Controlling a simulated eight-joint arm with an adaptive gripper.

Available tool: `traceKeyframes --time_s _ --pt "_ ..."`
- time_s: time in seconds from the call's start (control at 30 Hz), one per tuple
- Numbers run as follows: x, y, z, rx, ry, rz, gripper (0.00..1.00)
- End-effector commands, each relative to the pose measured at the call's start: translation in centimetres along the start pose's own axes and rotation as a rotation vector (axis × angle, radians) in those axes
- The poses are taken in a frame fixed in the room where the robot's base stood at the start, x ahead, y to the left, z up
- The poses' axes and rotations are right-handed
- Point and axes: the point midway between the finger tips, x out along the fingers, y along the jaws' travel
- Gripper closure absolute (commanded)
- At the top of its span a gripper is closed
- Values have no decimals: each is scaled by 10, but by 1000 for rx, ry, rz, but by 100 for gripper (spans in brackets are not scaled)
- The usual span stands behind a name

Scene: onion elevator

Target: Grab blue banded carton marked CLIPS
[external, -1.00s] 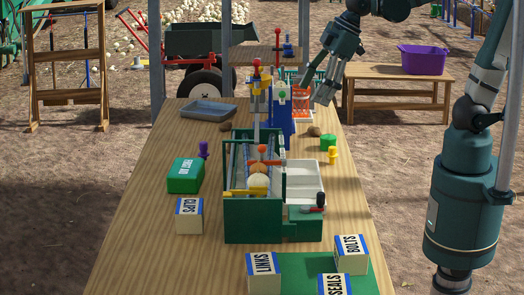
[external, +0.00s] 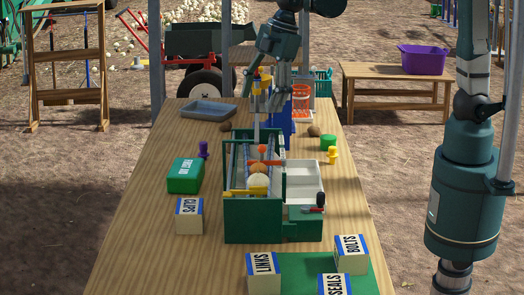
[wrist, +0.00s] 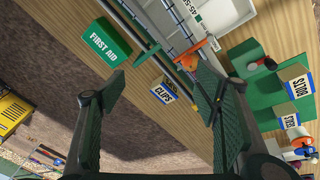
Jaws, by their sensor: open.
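The carton marked CLIPS (external: 189,217) is cream with a blue band and stands on the left side of the wooden table, in front of the green FIRST AID box. In the wrist view the CLIPS carton (wrist: 164,92) shows between my fingers but well beyond them.
The green machine (external: 253,217) stands mid-table, right of the CLIPS carton. The FIRST AID box (external: 185,176) and a purple peg (external: 203,149) are behind the carton. Cartons marked LINKS (external: 263,272), BOLTS (external: 351,254) and SEALS (external: 335,285) stand at the front right.

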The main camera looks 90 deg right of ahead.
Motion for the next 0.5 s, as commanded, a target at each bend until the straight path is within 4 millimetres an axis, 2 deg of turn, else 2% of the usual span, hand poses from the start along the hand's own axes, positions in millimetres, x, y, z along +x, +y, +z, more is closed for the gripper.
traceKeyframes --time_s 0.03,0.5 --pt "4 3 -10 -21 -5 -6 38" --pt "58 16 -77 -228 -56 -71 38"
